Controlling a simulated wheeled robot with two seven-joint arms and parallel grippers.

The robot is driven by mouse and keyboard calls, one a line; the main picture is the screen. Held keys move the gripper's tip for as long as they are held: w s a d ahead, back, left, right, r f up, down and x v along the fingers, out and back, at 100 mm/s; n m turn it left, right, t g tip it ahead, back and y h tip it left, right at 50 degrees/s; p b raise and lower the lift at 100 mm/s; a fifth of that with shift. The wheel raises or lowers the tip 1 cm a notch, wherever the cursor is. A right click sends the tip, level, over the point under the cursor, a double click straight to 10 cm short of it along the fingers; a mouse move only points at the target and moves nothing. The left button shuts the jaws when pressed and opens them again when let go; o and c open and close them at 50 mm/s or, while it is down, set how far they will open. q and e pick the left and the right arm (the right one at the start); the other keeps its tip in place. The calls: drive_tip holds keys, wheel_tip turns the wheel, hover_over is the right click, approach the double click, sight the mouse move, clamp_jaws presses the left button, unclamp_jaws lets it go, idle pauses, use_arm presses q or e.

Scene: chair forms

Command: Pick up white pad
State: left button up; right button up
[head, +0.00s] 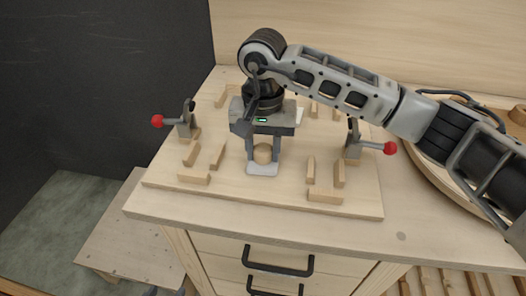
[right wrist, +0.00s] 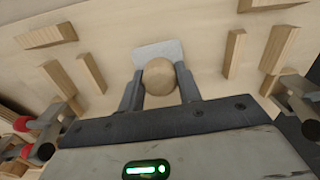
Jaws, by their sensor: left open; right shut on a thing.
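The white pad (head: 262,170) is a flat pale plate with a round wooden knob (head: 263,153) on top. It is on or just above the wooden board near the middle; I cannot tell if it touches. My right gripper (head: 263,158) points down from above and is shut on the knob. In the right wrist view the knob (right wrist: 159,76) is between both fingers, and the pad (right wrist: 158,50) shows beyond it, partly hidden. Only dark tips of what appears to be my left gripper (head: 166,292) show at the bottom edge, apart and empty, far from the pad.
The wooden board (head: 240,196) carries several small wooden blocks (head: 325,195). Toggle clamps with red knobs stand at its left (head: 186,122) and right (head: 354,142). A round wooden tray (head: 428,167) is at the right. Drawers with black handles (head: 278,262) are below the tabletop.

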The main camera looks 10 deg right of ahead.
drive_tip(key=shift+r, duration=0.65)
drive_tip(key=s+a+r+b, duration=0.2)
drive_tip(key=s+a+r, duration=0.5)
drive_tip(key=s+r, duration=0.4)
drive_tip(key=shift+s+a+r+b, duration=0.3)
drive_tip(key=shift+s+a, duration=0.1)
